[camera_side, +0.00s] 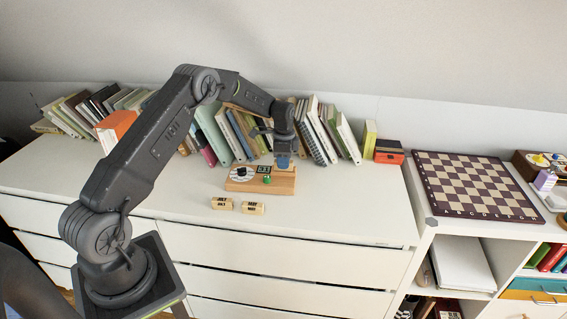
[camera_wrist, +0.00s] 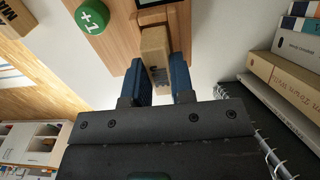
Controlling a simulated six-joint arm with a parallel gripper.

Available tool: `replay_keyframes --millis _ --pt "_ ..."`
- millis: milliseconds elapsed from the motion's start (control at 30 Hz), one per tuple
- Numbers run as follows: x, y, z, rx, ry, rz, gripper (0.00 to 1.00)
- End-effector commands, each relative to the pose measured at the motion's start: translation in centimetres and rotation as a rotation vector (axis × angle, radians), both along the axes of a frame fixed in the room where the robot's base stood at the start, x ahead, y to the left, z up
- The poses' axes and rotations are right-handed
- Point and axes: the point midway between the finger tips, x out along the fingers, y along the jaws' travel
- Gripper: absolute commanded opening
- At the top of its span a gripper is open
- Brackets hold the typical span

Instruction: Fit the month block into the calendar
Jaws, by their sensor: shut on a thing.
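The calendar (camera_side: 240,184) is a wooden stand on the white dresser top, with a white dial, a dark display and a green button. In the wrist view its wooden body (camera_wrist: 125,40) and green "+1" button (camera_wrist: 92,16) show at the top. My gripper (camera_side: 283,163) is over the calendar's right end, pointing down. In the wrist view my gripper's blue fingers (camera_wrist: 157,80) are shut on a pale wooden block (camera_wrist: 155,55) with dark print. The block lies at the calendar's edge; I cannot tell whether it is seated.
Two printed wooden blocks (camera_side: 221,203) (camera_side: 252,208) lie in front of the calendar; part of one printed block (camera_wrist: 12,18) shows in the wrist view. Books (camera_side: 325,130) stand close behind my gripper. A chessboard (camera_side: 475,185) is at the right. The dresser's front left is clear.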

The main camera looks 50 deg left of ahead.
Motion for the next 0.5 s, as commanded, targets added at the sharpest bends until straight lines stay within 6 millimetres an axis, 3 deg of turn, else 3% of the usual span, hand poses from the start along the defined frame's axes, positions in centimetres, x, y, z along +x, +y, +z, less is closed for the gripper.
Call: replay_keyframes --millis 100,433,467,500 --pt "0.02 0.04 -1.04 0.000 -0.001 0.000 0.00" --pt "0.01 0.06 -1.31 0.000 -0.001 0.000 0.00" --pt "0.02 0.06 -1.29 0.001 -0.002 0.000 0.24" --pt "0.02 0.06 -1.26 0.001 -0.002 0.000 0.28"
